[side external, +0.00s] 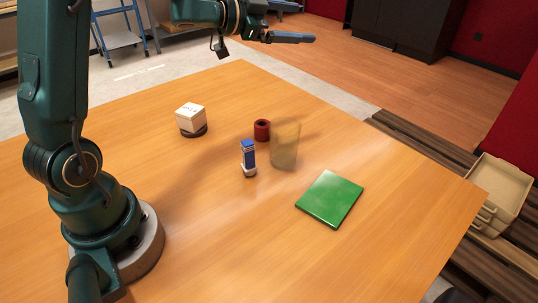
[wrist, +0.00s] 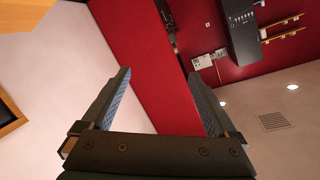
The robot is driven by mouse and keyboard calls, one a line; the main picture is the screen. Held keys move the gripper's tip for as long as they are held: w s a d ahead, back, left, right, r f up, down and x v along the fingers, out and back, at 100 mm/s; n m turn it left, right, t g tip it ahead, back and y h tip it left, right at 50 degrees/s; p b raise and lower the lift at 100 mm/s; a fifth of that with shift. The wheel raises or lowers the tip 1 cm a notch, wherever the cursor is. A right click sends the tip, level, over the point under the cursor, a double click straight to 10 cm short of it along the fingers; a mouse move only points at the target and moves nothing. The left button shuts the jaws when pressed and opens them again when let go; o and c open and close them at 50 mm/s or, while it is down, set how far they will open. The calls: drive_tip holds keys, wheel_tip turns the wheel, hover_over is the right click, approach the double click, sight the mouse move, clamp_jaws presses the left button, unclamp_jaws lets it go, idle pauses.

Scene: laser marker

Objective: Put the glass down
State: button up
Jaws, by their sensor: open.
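A clear, slightly smoky glass (side external: 285,146) stands upright on the wooden table (side external: 215,245), near the middle. My gripper (side external: 312,38) is high above the far side of the table, well away from the glass, and points to the right. In the wrist view my gripper (wrist: 160,88) shows its two fingers wide apart with nothing between them. The wrist view does not show the glass or the table objects; it looks towards a red wall and the ceiling.
A red ring-shaped piece (side external: 262,130) and a blue-and-white item (side external: 248,158) stand close to the glass on its left. A green square plate (side external: 330,198) lies to its right. A white box (side external: 190,118) sits on a dark round base further left. The front table area is clear.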

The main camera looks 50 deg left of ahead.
drive_tip(key=s+n+g+y, duration=0.3)
drive_tip(key=s+n+y, duration=0.4)
drive_tip(key=s, duration=0.4)
drive_tip(key=s+d+f+g+h, duration=0.1)
drive_tip(key=s+d+f+g, duration=0.1)
drive_tip(key=s, duration=0.4)
drive_tip(key=s+d+f+g+h, duration=0.1)
drive_tip(key=s+d+f+g, duration=0.1)
drive_tip(key=s, duration=0.4)
drive_tip(key=s+d+f+n+g+h, duration=0.1)
drive_tip(key=s+d+f+g+h, duration=0.1)
drive_tip(key=s+d+f+g, duration=0.1)
drive_tip(key=s+d+f, duration=0.1)
drive_tip(key=s+d, duration=0.1)
drive_tip(key=d, duration=0.1)
drive_tip(key=shift+s+f, duration=0.35)
drive_tip(key=shift+s, duration=0.05)
